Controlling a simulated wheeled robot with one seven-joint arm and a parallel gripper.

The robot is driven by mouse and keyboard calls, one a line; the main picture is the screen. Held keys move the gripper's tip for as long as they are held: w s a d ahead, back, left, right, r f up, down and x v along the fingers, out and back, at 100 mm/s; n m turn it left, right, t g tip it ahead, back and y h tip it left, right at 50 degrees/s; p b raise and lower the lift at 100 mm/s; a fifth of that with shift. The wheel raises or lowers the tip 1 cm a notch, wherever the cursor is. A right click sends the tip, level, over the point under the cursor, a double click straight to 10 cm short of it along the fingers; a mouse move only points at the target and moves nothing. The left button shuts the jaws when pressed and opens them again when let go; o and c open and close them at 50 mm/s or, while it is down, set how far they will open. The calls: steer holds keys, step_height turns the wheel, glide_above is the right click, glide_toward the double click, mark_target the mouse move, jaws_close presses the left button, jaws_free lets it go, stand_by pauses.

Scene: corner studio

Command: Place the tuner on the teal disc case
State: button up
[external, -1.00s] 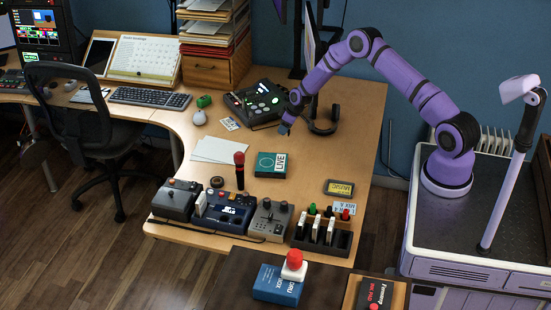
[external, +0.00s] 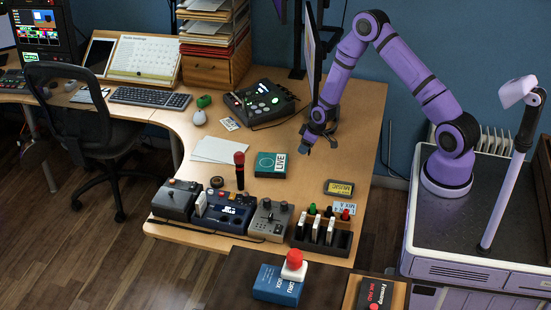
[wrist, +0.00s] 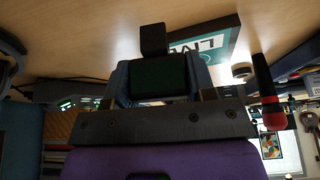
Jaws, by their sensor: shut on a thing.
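The teal disc case (external: 271,165), marked LIVE, lies flat on the wooden desk. It also shows in the wrist view (wrist: 218,42), beyond my fingers and to the right. My gripper (external: 307,147) is above the desk, to the right of and slightly behind the case in the external view, apart from it. In the wrist view my gripper (wrist: 160,82) is shut on a small dark device with a dark greenish face, which looks like the tuner (wrist: 160,76). The tuner is too small to make out clearly in the external view.
A red-topped microphone (external: 239,160) stands left of the case. White paper (external: 219,149) lies behind it. Control boxes (external: 225,212) and a slotted rack (external: 322,236) line the front edge. A yellow-labelled box (external: 339,188) lies at right. A lit mixer (external: 262,101) is behind.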

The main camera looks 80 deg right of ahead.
steer(key=s+a+r, duration=0.2)
steer(key=a, duration=0.7)
glide_above(266, 162)
steer(key=s, duration=0.2)
steer(key=shift+s+x, duration=0.2)
steer(key=shift+x, duration=0.8)
steer(key=shift+f, duration=1.8)
steer(key=shift+f, duration=0.1)
steer(key=o, duration=0.9)
